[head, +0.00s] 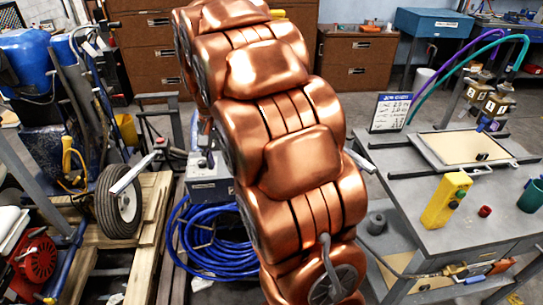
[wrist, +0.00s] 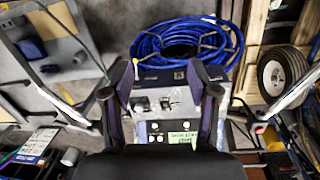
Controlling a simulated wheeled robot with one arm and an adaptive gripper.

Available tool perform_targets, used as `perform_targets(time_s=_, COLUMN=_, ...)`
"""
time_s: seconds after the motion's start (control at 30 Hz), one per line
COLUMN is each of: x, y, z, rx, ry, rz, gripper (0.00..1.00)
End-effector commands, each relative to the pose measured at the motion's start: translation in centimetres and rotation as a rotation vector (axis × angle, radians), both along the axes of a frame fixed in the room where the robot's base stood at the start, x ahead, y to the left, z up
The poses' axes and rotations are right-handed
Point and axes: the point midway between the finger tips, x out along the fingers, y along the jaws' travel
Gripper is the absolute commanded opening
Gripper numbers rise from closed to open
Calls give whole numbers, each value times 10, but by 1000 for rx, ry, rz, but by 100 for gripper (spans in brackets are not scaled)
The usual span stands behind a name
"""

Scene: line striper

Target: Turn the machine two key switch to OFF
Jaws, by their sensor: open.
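A grey control box (wrist: 152,92) lies between and beyond my fingers in the wrist view. Its panel has two small dark switch-like parts, one at left (wrist: 141,104) and one at right (wrist: 167,103). Which one is the machine two key switch, and how it is turned, I cannot tell. Below them are round buttons and a lit green display (wrist: 181,139). My gripper (wrist: 161,72) is open, its two dark fingers on either side of the panel, with nothing seen between the tips. In the head view the box (head: 208,185) is partly hidden behind my copper arm, and my gripper is hidden.
A blue hose coil (head: 212,240) lies beside the box, also in the wrist view (wrist: 187,45). A wheeled cart tyre (head: 118,205) and wooden pallet (head: 150,225) stand left. A grey worktable (head: 420,205) with a yellow button box (head: 446,200) stands right.

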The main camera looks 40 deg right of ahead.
Motion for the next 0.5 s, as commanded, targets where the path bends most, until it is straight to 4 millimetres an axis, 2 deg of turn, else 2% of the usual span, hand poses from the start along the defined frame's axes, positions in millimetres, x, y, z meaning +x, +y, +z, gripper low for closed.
perform_targets(time_s=0.03, x=13, y=-14, z=-6, rx=-4, ry=1, rz=-41, gripper=60)
perform_targets(time_s=0.2, x=49, y=-55, z=-17, rx=-24, ry=-11, rz=-170, gripper=60)
perform_targets(time_s=0.5, x=99, y=-133, z=-49, rx=-45, ry=-28, rz=-393, gripper=60)
